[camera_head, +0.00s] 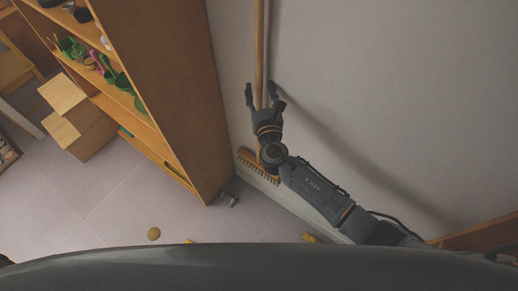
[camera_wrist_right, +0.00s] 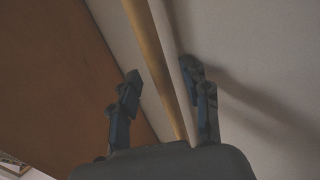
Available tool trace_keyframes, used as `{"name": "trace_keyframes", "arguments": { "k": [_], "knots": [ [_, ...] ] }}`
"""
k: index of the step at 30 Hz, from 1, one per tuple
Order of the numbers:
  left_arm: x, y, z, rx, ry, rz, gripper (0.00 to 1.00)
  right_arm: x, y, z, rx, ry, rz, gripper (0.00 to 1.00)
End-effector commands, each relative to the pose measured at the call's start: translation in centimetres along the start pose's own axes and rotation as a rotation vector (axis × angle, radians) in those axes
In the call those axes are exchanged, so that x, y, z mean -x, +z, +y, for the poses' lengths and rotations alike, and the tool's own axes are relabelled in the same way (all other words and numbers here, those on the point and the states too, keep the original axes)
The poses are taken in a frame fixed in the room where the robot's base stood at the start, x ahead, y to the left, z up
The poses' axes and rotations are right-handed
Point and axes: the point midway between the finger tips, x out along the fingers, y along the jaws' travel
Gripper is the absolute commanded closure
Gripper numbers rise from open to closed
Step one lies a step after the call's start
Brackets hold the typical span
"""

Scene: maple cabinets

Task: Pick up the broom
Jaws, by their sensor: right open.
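The broom has a long wooden handle (camera_head: 260,45) standing upright close to the wall. Its brush head (camera_head: 262,168) rests low by the wall's foot, partly hidden behind my right arm. My right gripper (camera_head: 263,90) is open, with its fingers pointing up along the handle, one on each side of it in the picture. In the right wrist view the handle (camera_wrist_right: 154,60) runs between the two open fingers (camera_wrist_right: 163,80). I cannot tell whether either finger touches it. My left gripper is not in view.
A wooden shelf unit (camera_head: 180,90) stands close on the left, with several small items on its shelves. The wall (camera_head: 400,90) is behind and to the right. Wooden boxes (camera_head: 75,120) stand further left.

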Motion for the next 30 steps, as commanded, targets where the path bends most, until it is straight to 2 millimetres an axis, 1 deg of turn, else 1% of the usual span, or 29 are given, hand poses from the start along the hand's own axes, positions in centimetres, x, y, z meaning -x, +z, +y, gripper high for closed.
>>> {"name": "trace_keyframes", "arguments": {
  "k": [3,4,5,6,8,9,11,25,30],
  "knots": [
    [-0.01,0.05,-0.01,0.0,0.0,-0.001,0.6,0.03,0.0,0.02,0.0,0.0,0.0,0.53],
    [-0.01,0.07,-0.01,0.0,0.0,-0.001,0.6,0.03,0.0,0.02,0.0,0.0,0.0,0.55],
    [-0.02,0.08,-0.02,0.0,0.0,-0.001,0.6,0.03,0.0,0.02,0.0,0.0,0.0,0.61],
    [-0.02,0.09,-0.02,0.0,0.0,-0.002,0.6,0.04,0.0,0.01,0.0,0.0,0.0,0.69],
    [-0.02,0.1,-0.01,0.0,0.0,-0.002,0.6,0.04,0.01,0.02,0.0,0.0,0.0,0.82],
    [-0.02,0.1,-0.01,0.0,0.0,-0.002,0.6,0.04,0.01,0.02,0.0,0.0,0.0,0.9],
    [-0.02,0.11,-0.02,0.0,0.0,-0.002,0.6,0.05,0.01,0.02,0.0,0.0,0.0,1.0],
    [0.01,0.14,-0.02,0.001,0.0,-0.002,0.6,0.01,0.23,0.03,-0.001,0.0,-0.003,1.0],
    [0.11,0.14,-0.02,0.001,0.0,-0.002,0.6,0.01,0.81,0.05,-0.003,0.001,-0.005,1.0]
  ]
}}
